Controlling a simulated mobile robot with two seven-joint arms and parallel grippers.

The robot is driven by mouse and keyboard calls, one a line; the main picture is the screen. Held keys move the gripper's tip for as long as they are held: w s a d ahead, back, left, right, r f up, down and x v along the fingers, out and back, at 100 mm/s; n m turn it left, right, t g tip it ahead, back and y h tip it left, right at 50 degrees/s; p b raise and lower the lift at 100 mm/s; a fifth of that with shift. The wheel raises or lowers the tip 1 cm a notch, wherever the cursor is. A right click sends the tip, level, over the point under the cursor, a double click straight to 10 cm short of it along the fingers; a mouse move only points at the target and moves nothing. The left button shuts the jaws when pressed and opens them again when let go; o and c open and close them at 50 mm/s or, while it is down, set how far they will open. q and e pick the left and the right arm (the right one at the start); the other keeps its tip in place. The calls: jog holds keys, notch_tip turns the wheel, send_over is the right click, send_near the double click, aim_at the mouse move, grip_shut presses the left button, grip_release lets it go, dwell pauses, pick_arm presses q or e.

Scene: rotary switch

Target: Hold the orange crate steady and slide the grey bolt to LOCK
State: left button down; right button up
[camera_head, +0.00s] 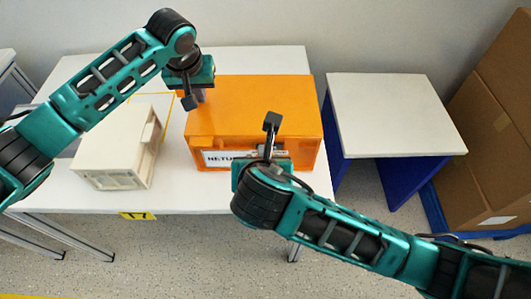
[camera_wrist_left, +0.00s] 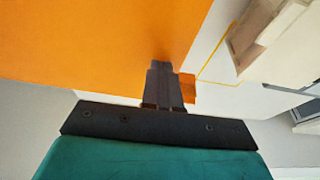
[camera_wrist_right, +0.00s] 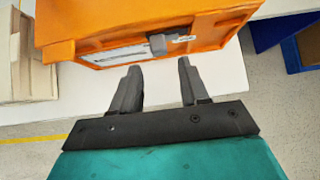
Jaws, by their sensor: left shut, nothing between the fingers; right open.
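The orange crate (camera_head: 258,100) stands on the white table with a white label on its front face. My left gripper (camera_head: 201,96) is at the crate's back left corner. In the left wrist view its fingers (camera_wrist_left: 163,66) are shut, empty, and close against the orange surface; contact is unclear. The grey bolt (camera_wrist_right: 158,44) shows on the crate's front in the right wrist view, beside a pale metal part. My right gripper (camera_wrist_right: 160,66) is open in front of the crate, its fingers apart below the bolt, holding nothing.
A cream bin (camera_head: 120,148) stands left of the crate on the white table (camera_head: 90,203). A white-topped blue side table (camera_head: 390,110) stands to the right, with cardboard boxes (camera_head: 492,120) beyond it. Yellow lines mark the table behind the bin.

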jog(key=shift+x, duration=2.3)
grip_shut()
